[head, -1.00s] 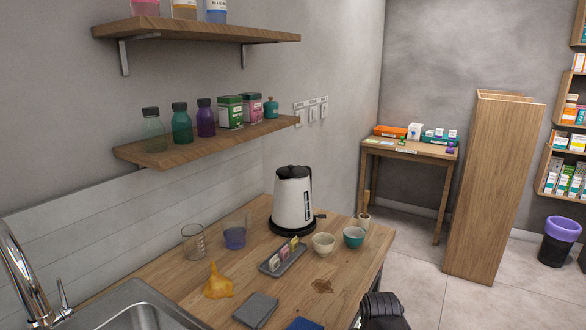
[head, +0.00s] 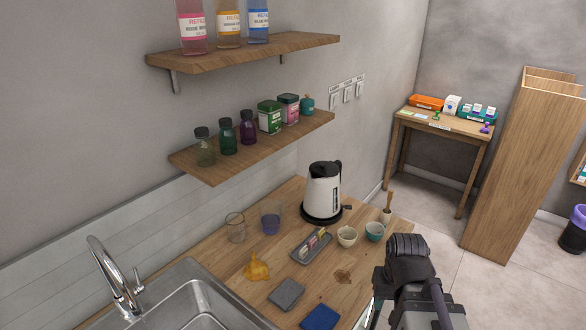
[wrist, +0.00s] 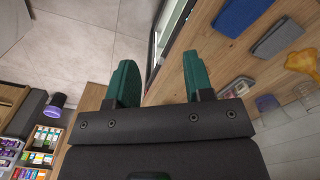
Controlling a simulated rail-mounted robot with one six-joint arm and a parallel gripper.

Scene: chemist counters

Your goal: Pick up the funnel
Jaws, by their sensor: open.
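The funnel (head: 257,267) is orange-yellow and lies on the wooden counter (head: 221,273) to the right of the sink, its wide end toward the front. It also shows at the right edge of the wrist view (wrist: 300,61). My gripper (wrist: 155,85) shows in the wrist view with its two green fingers apart and nothing between them. It is away from the funnel, near the counter's edge. In the head view my arm is at the lower right, and the fingers are hidden.
A grey cloth (head: 286,293) and a blue cloth (head: 320,317) lie near the funnel. Two beakers (head: 236,228) stand behind it. A tray (head: 312,247), cups (head: 347,236) and a kettle (head: 322,192) stand to its right. The sink (head: 190,305) is left. A shelf (head: 255,146) overhangs the back.

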